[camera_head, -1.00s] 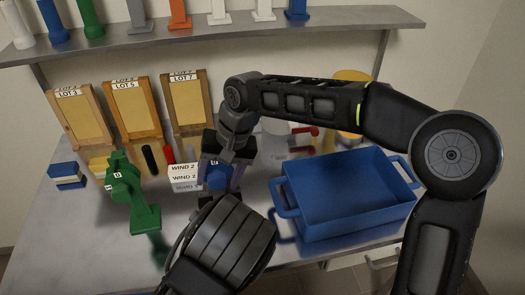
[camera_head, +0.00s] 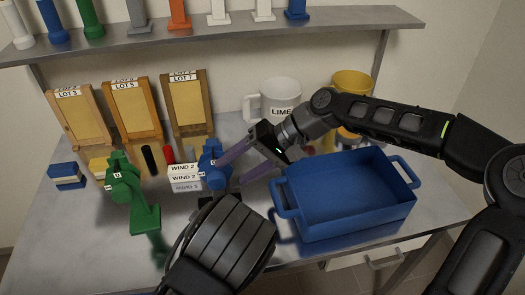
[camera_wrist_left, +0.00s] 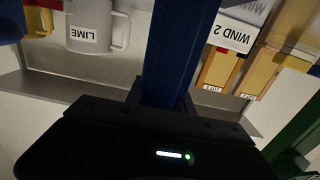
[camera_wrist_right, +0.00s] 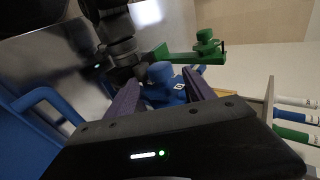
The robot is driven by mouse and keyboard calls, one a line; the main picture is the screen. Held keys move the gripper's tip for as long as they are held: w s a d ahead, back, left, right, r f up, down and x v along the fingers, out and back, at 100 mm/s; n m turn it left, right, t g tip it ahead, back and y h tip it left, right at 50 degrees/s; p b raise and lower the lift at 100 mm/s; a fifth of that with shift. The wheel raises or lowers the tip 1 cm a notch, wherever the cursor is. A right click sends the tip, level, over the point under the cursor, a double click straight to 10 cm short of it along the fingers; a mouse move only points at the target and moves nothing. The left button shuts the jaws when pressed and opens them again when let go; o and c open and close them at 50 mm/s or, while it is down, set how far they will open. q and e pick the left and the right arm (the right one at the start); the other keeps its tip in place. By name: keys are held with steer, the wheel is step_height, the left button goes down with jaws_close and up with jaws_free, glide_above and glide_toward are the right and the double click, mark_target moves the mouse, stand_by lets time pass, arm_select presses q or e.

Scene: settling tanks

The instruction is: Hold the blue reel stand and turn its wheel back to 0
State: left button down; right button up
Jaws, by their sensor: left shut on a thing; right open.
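The blue reel stand (camera_head: 213,170) stands on the bench between the green stand and the blue crate. Its blue post (camera_wrist_left: 176,55) fills the middle of the left wrist view. My left gripper (camera_wrist_left: 165,98) is shut on that post; in the head view its jaws are mostly hidden behind my arm. My right gripper (camera_head: 230,172) is open, its purple fingers pointing left toward the stand's head. In the right wrist view the blue head and wheel (camera_wrist_right: 162,80) show between and beyond the fingertips. The wheel's reading is too small to tell.
A green reel stand (camera_head: 125,185) is to the left. A blue crate (camera_head: 350,225) is right, below my right arm. A white LIME mug (camera_head: 275,97) and a yellow mug (camera_head: 352,85) stand behind.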

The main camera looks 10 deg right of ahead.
steer(key=v, duration=0.7)
arm_select(q)
steer(key=c, duration=1)
jaws_free()
steer(key=s, duration=1.2)
steer(key=shift+a, duration=0.1)
steer(key=shift+s, duration=0.1)
arm_select(e)
steer(key=shift+s, duration=0.15)
